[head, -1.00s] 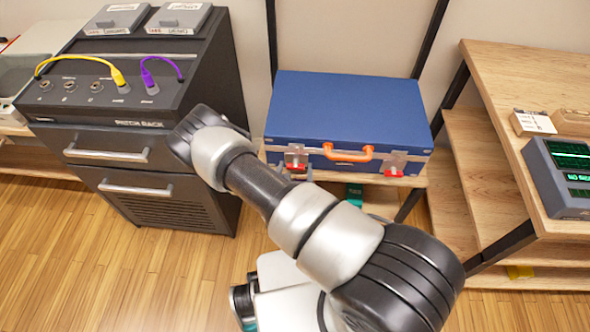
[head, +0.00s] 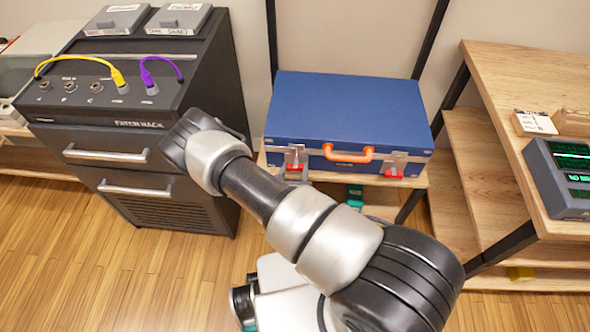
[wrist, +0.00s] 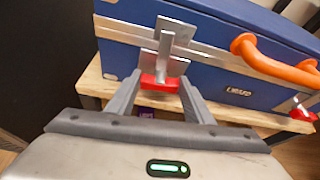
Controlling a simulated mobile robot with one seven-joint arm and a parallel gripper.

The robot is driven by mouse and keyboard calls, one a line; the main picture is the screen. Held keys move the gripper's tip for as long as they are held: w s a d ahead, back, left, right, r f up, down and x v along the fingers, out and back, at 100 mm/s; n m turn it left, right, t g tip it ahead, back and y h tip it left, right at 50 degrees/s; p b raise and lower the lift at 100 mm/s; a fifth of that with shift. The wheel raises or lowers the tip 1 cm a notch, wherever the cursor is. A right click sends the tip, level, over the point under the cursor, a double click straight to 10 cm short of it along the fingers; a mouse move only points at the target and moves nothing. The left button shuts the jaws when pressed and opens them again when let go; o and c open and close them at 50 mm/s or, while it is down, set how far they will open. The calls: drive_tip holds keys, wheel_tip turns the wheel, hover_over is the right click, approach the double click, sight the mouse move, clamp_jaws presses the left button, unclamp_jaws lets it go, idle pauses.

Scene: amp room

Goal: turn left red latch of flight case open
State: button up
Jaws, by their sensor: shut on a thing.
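The blue flight case (head: 345,108) lies shut on a wooden shelf, with an orange handle (head: 348,154) on its front; it fills the upper part of the wrist view (wrist: 205,28). The left red latch (wrist: 160,82) sits on a metal plate on the case front, and also shows in the head view (head: 294,166). My gripper (wrist: 158,84) is shut on this red latch, one finger on each side of it. The right red latch (head: 393,173) is at the other end of the front. In the head view the gripper is mostly hidden behind my arm.
A dark patch rack (head: 140,125) with yellow and purple cables stands left of the case. A wooden shelf unit (head: 480,150) with a grey device (head: 565,175) stands at the right. The wooden shelf edge (wrist: 95,85) runs just below the case.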

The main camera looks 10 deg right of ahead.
drive_tip(key=n+h, duration=0.1)
drive_tip(key=n+b, duration=0.1)
drive_tip(key=n+h+b, duration=0.1)
drive_tip(key=shift+a+f+n+h, duration=0.3)
drive_tip(key=shift+a, duration=0.1)
drive_tip(key=n+h+b, duration=0.1)
drive_tip(key=b, duration=0.1)
drive_tip(key=n+b, duration=0.1)
drive_tip(key=n, duration=0.1)
drive_tip(key=shift+w+a+f+h+b, duration=0.15)
drive_tip(key=shift+f+h+b, duration=0.1)
drive_tip(key=shift+h+b, duration=0.15)
drive_tip(key=n+h+b, duration=0.1)
drive_tip(key=n+b, duration=0.1)
drive_tip(key=n, duration=0.1)
drive_tip(key=shift+f+h, duration=0.1)
drive_tip(key=shift+h, duration=0.2)
drive_tip(key=shift+n+t+h, duration=0.4)
drive_tip(key=shift+n+t, duration=0.2)
drive_tip(key=shift+n, duration=0.8)
drive_tip(key=o, duration=1.1)
drive_tip(key=shift+c, duration=0.2)
